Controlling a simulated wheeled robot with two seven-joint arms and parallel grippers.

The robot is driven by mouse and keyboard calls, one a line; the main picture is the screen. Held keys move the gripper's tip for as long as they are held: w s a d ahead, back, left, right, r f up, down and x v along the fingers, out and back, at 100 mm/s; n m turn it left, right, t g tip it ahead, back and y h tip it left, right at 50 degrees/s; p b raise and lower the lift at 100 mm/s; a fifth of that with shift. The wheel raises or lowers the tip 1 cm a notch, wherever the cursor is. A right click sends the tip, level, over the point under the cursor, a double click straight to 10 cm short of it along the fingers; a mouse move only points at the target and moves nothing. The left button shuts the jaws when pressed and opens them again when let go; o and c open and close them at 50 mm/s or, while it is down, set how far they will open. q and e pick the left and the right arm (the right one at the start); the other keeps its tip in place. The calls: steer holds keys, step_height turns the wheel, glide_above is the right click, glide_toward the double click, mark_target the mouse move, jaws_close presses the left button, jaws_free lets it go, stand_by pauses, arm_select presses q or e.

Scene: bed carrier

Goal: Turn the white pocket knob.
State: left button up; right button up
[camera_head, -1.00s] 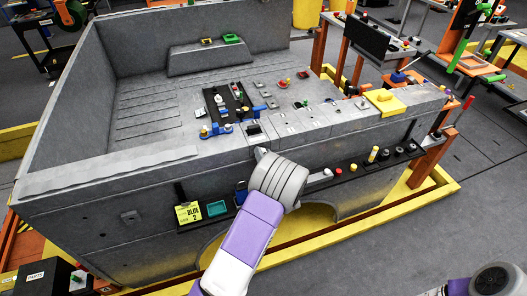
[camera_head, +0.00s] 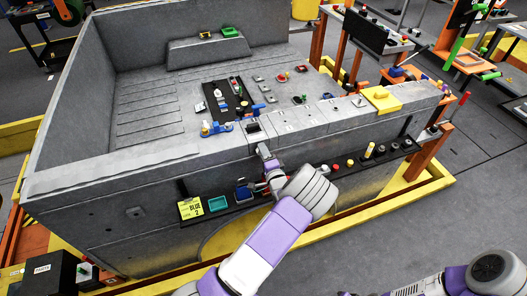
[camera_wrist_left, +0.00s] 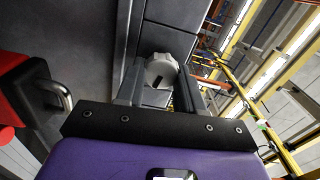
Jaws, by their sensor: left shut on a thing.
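The white pocket knob (camera_wrist_left: 160,70) is a pale, notched round knob with a dark slot, in the left wrist view. It sits between the two fingers of my left gripper (camera_wrist_left: 158,92), which is shut on it. In the head view my left gripper (camera_head: 264,156) is at the upper front side of the grey bed, just below its top edge. The knob itself cannot be made out there. Part of my right arm shows at the lower right of the head view; its gripper is out of frame.
The grey bed (camera_head: 150,205) carries several small parts on its deck. A narrow black shelf (camera_head: 345,168) with several coloured knobs runs along its front, near my left arm.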

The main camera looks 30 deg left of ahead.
arm_select(q)
steer(key=shift+m, duration=1)
steer(key=o, duration=1)
steer(key=shift+o, duration=0.2)
steer(key=v, duration=0.7)
steer(key=shift+s+d, duration=0.2)
steer(key=shift+f, duration=0.1)
